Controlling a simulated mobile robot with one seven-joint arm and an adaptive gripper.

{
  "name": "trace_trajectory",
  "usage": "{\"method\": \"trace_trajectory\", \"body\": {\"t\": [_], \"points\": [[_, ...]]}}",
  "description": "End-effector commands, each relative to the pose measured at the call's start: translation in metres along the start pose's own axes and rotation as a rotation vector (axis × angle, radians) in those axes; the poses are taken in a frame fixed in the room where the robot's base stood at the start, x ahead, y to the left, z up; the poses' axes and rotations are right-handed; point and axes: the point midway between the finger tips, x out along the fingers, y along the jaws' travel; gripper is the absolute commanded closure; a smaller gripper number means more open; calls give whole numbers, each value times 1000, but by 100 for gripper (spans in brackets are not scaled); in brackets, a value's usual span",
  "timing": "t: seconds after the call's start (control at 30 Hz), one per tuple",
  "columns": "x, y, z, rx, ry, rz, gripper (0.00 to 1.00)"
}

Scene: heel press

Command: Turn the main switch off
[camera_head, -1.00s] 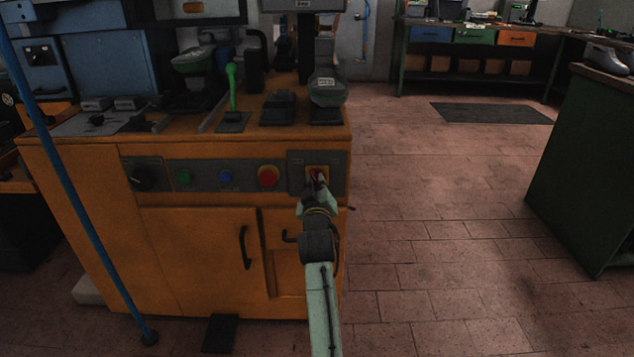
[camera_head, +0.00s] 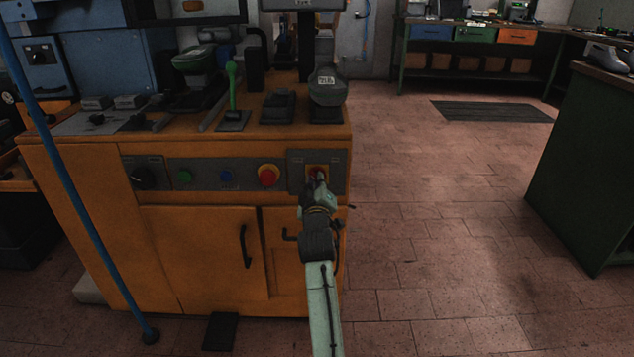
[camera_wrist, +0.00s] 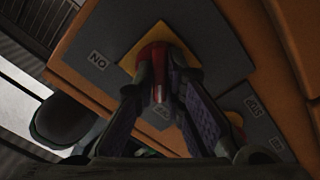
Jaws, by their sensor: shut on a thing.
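The main switch is a red rotary knob (camera_wrist: 154,62) on a yellow plate (camera_wrist: 186,56), set in a grey panel (camera_wrist: 222,50) on the orange machine. In the head view the switch plate (camera_head: 318,170) shows at the right end of the machine's front, mostly covered by my gripper (camera_head: 319,180). In the wrist view my gripper (camera_wrist: 158,95) has its two fingers closed on the red knob, one on each side. A label (camera_wrist: 98,60) beside the plate reads "ON", upside down. Part of the knob is hidden between the fingers.
Left of the switch sit a red push button (camera_head: 268,175), a blue button (camera_head: 226,176), a green button (camera_head: 184,176) and a black dial (camera_head: 143,178). A blue pole (camera_head: 85,200) stands front left. The floor right of the machine is clear.

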Motion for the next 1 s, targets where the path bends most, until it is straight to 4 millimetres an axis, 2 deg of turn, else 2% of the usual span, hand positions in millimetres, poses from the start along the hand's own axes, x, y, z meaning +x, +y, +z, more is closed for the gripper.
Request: {"method": "trace_trajectory", "body": {"t": [0.33,0.67,0.77,1.0], "points": [[0,0,0,-1,0,1,69],[-3,0,0,0,0,0,69],[-13,-1,1,1,0,0,69],[-63,-1,1,2,-1,0,69]]}}
